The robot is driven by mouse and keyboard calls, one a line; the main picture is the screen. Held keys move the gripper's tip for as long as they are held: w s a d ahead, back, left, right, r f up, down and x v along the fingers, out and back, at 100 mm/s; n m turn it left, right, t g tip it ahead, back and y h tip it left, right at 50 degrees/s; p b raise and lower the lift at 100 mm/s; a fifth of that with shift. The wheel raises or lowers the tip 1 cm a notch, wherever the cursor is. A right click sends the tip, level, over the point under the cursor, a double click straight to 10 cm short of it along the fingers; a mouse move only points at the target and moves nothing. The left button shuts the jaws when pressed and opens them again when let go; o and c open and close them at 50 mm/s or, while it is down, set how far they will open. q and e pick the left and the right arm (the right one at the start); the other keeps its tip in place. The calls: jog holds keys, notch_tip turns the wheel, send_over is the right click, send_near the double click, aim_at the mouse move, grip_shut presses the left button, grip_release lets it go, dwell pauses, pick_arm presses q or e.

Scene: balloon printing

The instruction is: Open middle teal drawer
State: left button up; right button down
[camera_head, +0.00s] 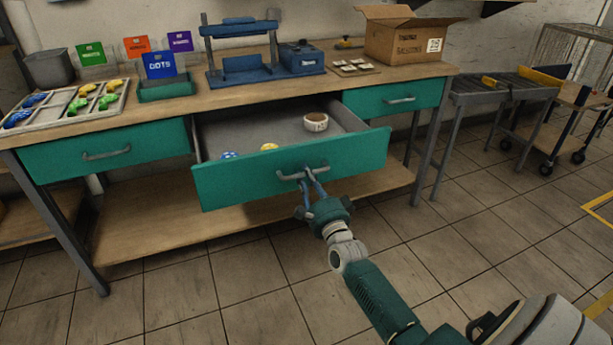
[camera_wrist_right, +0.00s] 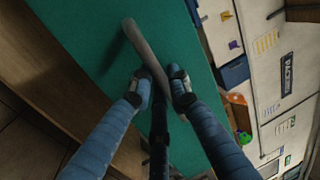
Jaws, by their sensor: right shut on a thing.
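The middle teal drawer (camera_head: 240,183) stands pulled well out from the workbench, with its grey inside showing. In it I see a small bowl (camera_head: 316,122) at the back right, and a yellow item (camera_head: 269,147) and a blue item (camera_head: 229,155) near the front panel. My right gripper (camera_head: 309,176) is shut on the drawer's handle (camera_head: 291,177). The right wrist view shows the handle (camera_wrist_right: 136,42) between its fingertips (camera_wrist_right: 159,85), against the teal front (camera_wrist_right: 85,35). My left gripper is in neither view.
The left teal drawer (camera_head: 60,155) and right teal drawer (camera_head: 376,99) are shut. The wooden benchtop (camera_head: 190,110) carries a tray of balloons (camera_head: 20,131), coloured signs, a blue press (camera_head: 240,65) and a cardboard box (camera_head: 400,40). A lower shelf (camera_head: 160,220) runs beneath. The tiled floor in front is clear.

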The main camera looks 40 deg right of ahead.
jog(key=c, duration=1.7)
grip_release()
jog(key=shift+r, duration=0.1)
jog(key=shift+s+a+f, duration=0.1)
jog(key=shift+s+f, duration=0.1)
jog(key=shift+s, duration=0.05)
jog(key=v, duration=1.1)
jog(key=shift+s, duration=0.25)
